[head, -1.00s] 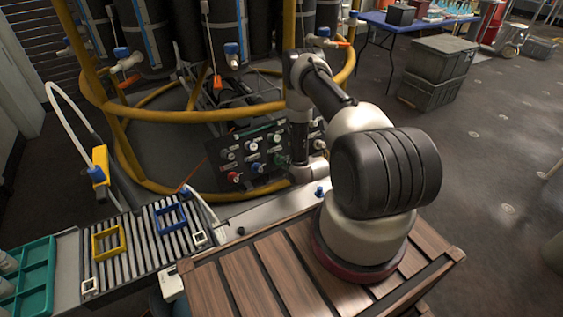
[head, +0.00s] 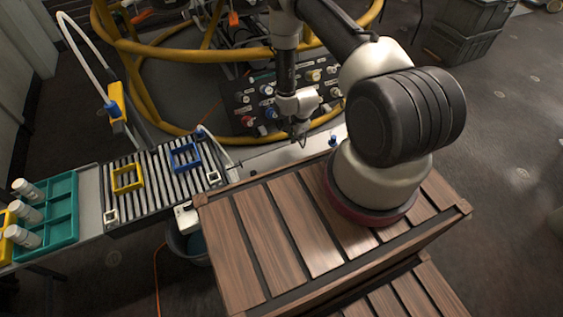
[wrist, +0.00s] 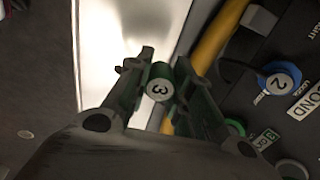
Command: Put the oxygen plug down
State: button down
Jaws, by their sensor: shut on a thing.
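My gripper (wrist: 160,85) is shut on a green plug (wrist: 159,88) with a white end marked 3. In the wrist view the plug sits between the two fingertips, clear of the panel. In the head view my gripper (head: 300,138) points down beside the labelled panel (head: 243,98), over or near the pale ledge (head: 265,159). The plug is too small to make out there. In the wrist view a green ring (wrist: 235,128) is on the panel by a label starting with 3. The bright pale surface (wrist: 112,45) lies beyond the fingers.
A blue plug marked 2 (wrist: 281,82) is on the panel. A small blue-topped piece (head: 333,140) stands on the ledge. A slatted rack (head: 150,205) carries a yellow frame (head: 127,189) and a blue frame (head: 172,163). A teal tray (head: 62,232) is at left. Yellow rails (head: 195,50) curve behind.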

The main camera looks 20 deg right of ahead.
jog(key=s+a+g, duration=0.2)
jog(key=s+a, duration=0.1)
jog(key=s, duration=0.1)
send_near(293, 157)
jog(key=shift+s+a+f+g, duration=0.3)
jog(key=shift+s+a+f, duration=0.2)
jog(key=shift+s+f, duration=0.35)
jog(key=shift+w+f, duration=0.1)
jog(key=shift+f, duration=2.35)
jog(key=shift+f, duration=0.1)
jog(key=c, duration=1.3)
grip_release()
jog(key=shift+o, duration=0.2)
